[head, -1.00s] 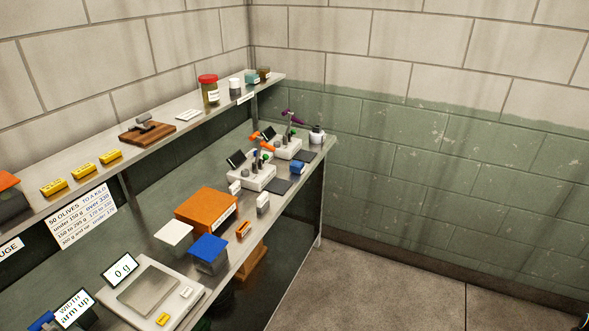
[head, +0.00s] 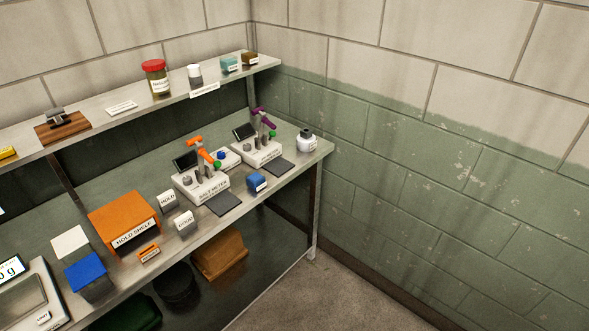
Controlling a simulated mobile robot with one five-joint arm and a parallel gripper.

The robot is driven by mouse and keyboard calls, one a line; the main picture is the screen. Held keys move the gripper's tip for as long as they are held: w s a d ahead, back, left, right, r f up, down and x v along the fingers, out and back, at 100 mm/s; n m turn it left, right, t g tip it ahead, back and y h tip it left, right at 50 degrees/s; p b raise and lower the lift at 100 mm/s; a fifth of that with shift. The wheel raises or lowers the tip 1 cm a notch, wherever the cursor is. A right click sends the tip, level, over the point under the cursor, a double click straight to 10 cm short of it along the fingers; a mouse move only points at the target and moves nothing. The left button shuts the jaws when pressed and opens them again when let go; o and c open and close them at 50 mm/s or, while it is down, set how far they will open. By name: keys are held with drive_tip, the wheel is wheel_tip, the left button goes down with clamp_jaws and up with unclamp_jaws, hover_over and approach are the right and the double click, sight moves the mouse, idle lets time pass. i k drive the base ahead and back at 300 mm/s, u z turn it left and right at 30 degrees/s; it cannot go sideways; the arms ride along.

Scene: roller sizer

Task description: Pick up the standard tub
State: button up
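No label that reads "standard" can be made out, so I cannot tell which container is the standard tub. On the upper shelf in the head view stand a small teal tub (head: 229,63) and a small brown tub (head: 250,58), both with white labels too small to read. Left of them are a white-topped container (head: 195,74) and a red-lidded jar (head: 156,78). On the bench, a small blue tub (head: 256,183) with a white label sits between two meters. My gripper is not in view.
The bench holds an orange hold shelf (head: 123,216), a salt meter (head: 200,185), a second meter (head: 257,151), a white bottle (head: 307,140), blue block (head: 85,272) and a scale (head: 25,300). Below are a wooden crate (head: 220,254) and dark bin (head: 176,285). Floor (head: 335,300) at right is clear.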

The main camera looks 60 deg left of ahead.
sight(255, 179)
drive_tip(key=z, duration=0.05)
drive_tip(key=i, duration=1.5)
drive_tip(key=k, duration=0.15)
drive_tip(key=u, duration=3.45)
drive_tip(key=k, duration=0.1)
drive_tip(key=u, duration=0.6)
drive_tip(key=i, duration=1)
drive_tip(key=u, duration=0.3)
